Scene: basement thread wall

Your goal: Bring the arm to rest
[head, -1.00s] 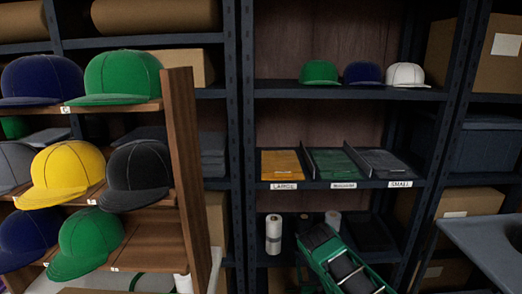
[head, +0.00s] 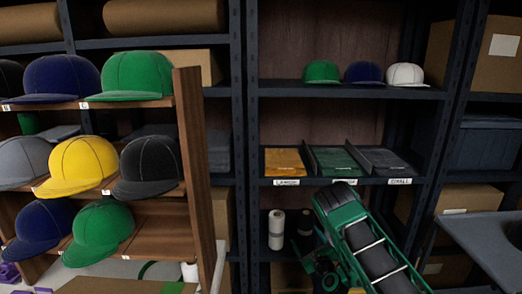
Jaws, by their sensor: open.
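My green and black arm (head: 372,245) rises from the bottom edge in front of the middle rack, with its bend just below the shelf labels. My gripper (head: 314,264) shows small and dark to the left of the arm, in front of the lower shelf. It is open, and I see nothing between its fingers. Its fingertips are hard to make out against the dark shelf.
A wooden cap stand (head: 196,150) with several caps is on the left. The middle rack holds three caps (head: 363,72) above and flat packs in labelled bays (head: 336,160). A grey surface (head: 485,240) juts in at right.

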